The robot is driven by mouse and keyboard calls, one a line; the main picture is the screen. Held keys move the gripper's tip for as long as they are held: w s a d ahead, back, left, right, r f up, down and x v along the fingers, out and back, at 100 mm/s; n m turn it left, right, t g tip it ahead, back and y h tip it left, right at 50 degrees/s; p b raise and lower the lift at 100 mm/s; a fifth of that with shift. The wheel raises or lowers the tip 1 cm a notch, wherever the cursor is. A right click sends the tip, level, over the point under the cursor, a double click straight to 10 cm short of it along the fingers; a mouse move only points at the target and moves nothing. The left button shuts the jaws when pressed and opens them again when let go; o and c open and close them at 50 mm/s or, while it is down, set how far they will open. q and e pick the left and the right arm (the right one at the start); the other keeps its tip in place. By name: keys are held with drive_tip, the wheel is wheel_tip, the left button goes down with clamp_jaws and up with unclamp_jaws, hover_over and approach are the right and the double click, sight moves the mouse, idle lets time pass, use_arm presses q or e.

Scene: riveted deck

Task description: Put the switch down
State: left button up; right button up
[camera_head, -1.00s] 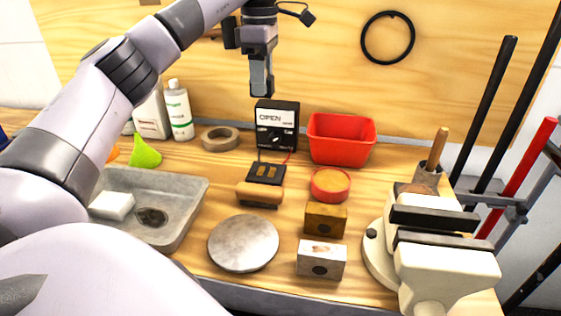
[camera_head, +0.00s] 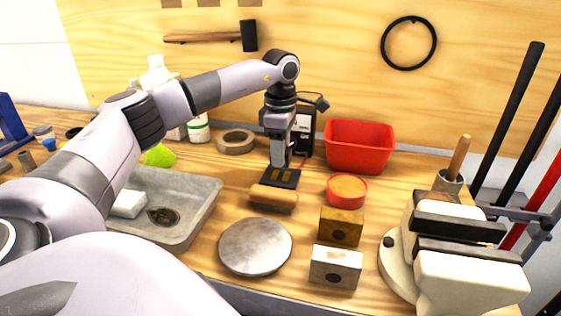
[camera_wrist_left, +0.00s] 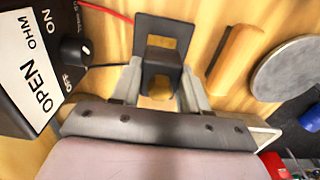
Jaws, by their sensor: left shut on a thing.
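My left gripper (camera_head: 281,160) points down over a black plate with brass contacts (camera_head: 284,180) on the wooden bench. In the left wrist view its fingers (camera_wrist_left: 160,84) are shut on a small black block, which I take to be the switch (camera_wrist_left: 161,62). The black plate with a brass patch (camera_wrist_left: 165,27) lies directly below and beyond the block. Whether the block touches the plate, I cannot tell. In the head view the fingers largely hide the block. My right gripper is not in view.
The black OPEN meter (camera_head: 304,128) stands close behind the gripper, with a red wire. A wooden-topped block (camera_head: 273,197) lies just in front of the plate. A red bin (camera_head: 358,146), round red tin (camera_head: 347,190), metal disc (camera_head: 255,247) and vise (camera_head: 440,240) are nearby.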

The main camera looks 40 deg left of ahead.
use_arm(q)
drive_tip(key=shift+f, duration=1.6)
drive_tip(key=shift+f, duration=0.1)
drive_tip(key=shift+f, duration=0.15)
drive_tip(key=o, duration=1.1)
wheel_tip(320, 180, up, 12)
drive_tip(key=shift+r, duration=0.25)
